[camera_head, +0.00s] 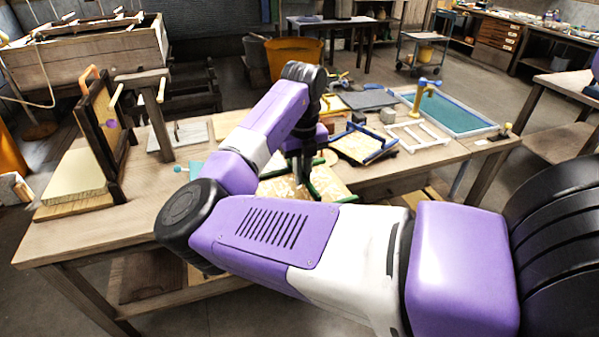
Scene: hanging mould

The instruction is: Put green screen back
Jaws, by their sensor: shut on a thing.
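The green-framed screen (331,181) shows behind my arm at the middle of the worktable, with pale, mottled material inside green edges. Much of it is hidden by my arm. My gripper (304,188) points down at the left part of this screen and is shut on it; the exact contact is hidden. At the table's left stands a dark upright wooden frame (103,140) with an orange handle at its top and light pegs sticking out. A wooden post with a crosspiece (157,112) and another light peg stands just right of it.
A blue-framed screen (363,146) lies right of my gripper, near a white frame (416,136) and a teal-bottomed tray (462,115) with a yellow clamp-like tool (424,92). A pale stacked block (75,178) lies at the left. The front left tabletop (130,222) is clear.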

